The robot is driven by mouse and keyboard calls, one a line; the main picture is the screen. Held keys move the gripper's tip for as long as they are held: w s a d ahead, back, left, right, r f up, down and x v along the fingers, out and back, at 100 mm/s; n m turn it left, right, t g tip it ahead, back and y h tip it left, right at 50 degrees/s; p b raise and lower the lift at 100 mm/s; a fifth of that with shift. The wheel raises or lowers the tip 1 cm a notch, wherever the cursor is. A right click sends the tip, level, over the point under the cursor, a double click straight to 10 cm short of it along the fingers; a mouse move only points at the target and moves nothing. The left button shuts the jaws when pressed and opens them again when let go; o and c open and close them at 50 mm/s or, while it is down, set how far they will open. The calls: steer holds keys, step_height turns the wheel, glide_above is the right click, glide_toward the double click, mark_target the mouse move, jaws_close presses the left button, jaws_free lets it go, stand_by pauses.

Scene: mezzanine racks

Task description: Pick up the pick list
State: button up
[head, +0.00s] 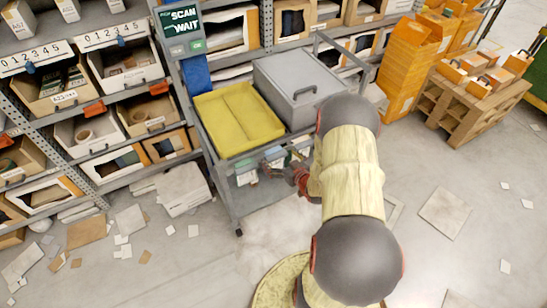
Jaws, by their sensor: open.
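I cannot make out a pick list for certain in the head view. Small white and greenish pieces (246,177) show at the near side of the grey cart (222,181), below its top, too small to identify. My gripper (268,164) is at the cart's near edge, in front of the yellow tote (238,122) and close to those pieces. It is open, and I see nothing held in it. My arm crosses the right part of the cart and hides what lies behind it.
A grey lidded box (297,88) stands beside the yellow tote. Racks with bins (123,62) line the left. A wooden pallet (470,103) with boxes stands right. Scattered papers and cardboard (445,211) lie on the floor.

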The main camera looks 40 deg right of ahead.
steer(key=shift+x, duration=1.25)
steer(key=shift+c, duration=0.3)
steer(key=c, duration=1.1)
steer(key=shift+c, duration=0.4)
steer(key=shift+r, duration=0.1)
